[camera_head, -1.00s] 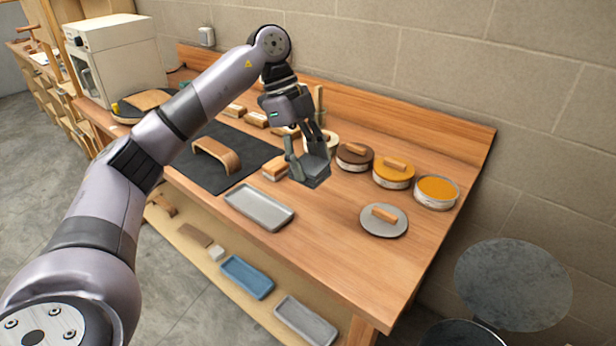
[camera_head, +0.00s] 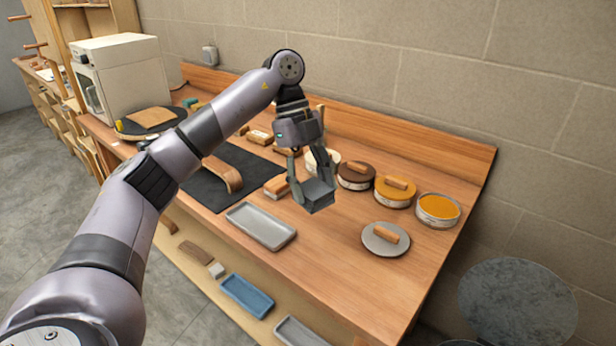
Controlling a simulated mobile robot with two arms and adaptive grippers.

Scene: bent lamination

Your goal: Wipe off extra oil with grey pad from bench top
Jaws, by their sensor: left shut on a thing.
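My left gripper (camera_head: 306,180) is shut on a grey pad (camera_head: 318,195), a small dark grey block. It holds the pad above the wooden bench top (camera_head: 340,280), just beyond the right end of a shallow grey tray (camera_head: 262,226). The pad looks clear of the bench, though the exact gap is hard to judge. I cannot make out an oil patch on the bare wood. Part of the bench behind the gripper and arm is hidden. My right gripper is not in view.
Round tins with brown (camera_head: 356,172) and orange (camera_head: 395,187) lids and an open orange tin (camera_head: 438,208) stand at the back right. A grey lid with a wooden handle (camera_head: 386,238) lies in front. A bent wooden piece (camera_head: 222,172) rests on a black mat (camera_head: 205,192).

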